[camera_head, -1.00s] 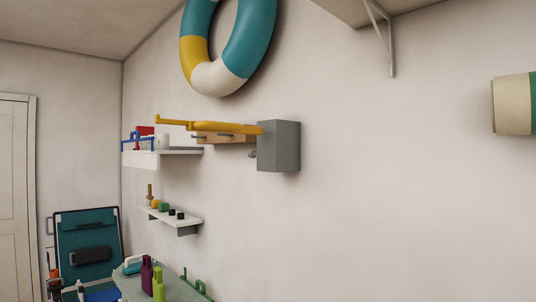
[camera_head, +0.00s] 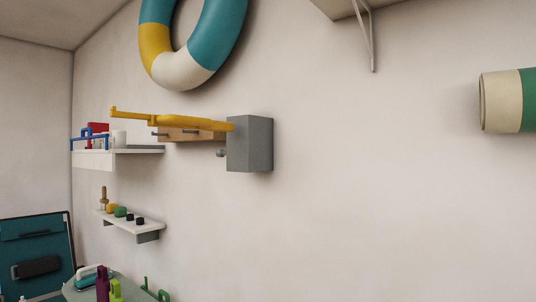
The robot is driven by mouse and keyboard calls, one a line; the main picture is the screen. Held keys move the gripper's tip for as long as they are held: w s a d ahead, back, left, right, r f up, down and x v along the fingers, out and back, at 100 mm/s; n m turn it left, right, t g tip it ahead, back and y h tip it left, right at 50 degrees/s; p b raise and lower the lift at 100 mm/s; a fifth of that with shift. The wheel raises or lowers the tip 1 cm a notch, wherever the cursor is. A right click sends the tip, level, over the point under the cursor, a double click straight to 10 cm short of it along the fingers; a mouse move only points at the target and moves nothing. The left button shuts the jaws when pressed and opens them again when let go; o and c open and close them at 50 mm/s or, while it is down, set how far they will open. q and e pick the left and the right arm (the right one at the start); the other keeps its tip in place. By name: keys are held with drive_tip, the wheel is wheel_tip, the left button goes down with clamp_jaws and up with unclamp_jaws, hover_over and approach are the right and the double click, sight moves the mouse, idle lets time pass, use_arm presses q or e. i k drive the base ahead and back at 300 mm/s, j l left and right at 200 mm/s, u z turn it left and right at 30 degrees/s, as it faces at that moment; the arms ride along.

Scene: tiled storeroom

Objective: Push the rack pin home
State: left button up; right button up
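A grey box (camera_head: 247,145) is fixed to the wall left of the middle. A small grey round knob (camera_head: 221,153) shows beside its lower left edge; it may be the rack pin, but it is too small to tell how far in it sits. A yellow arm (camera_head: 190,122) runs left from the upper part of the box and ends in a short upturned tip. Neither of my grippers is in view.
A white shelf (camera_head: 140,151) and a lower shelf (camera_head: 128,219) with small objects are left. A ring buoy (camera_head: 182,70) hangs above, and a cream and green roll (camera_head: 500,101) is far right. The wall between is bare.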

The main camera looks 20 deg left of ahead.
sight(220, 152)
drive_tip(key=j+z, duration=0.25)
drive_tip(key=j, duration=0.45)
drive_tip(key=j+z, duration=0.2)
drive_tip(key=j, duration=0.5)
drive_tip(key=j+z, duration=0.25)
drive_tip(key=j, duration=0.45)
drive_tip(key=k+j+z, duration=0.2)
drive_tip(key=j, duration=0.45)
drive_tip(key=k+j, duration=0.1)
drive_tip(key=j, duration=0.65)
drive_tip(key=k+j, duration=0.1)
drive_tip(key=j, duration=1.35)
drive_tip(key=i+l+u, duration=0.1)
drive_tip(key=l+u, duration=0.35)
drive_tip(key=l, duration=0.8)
drive_tip(key=k+l+u, duration=0.1)
drive_tip(key=l+u, duration=0.4)
drive_tip(key=l, duration=0.7)
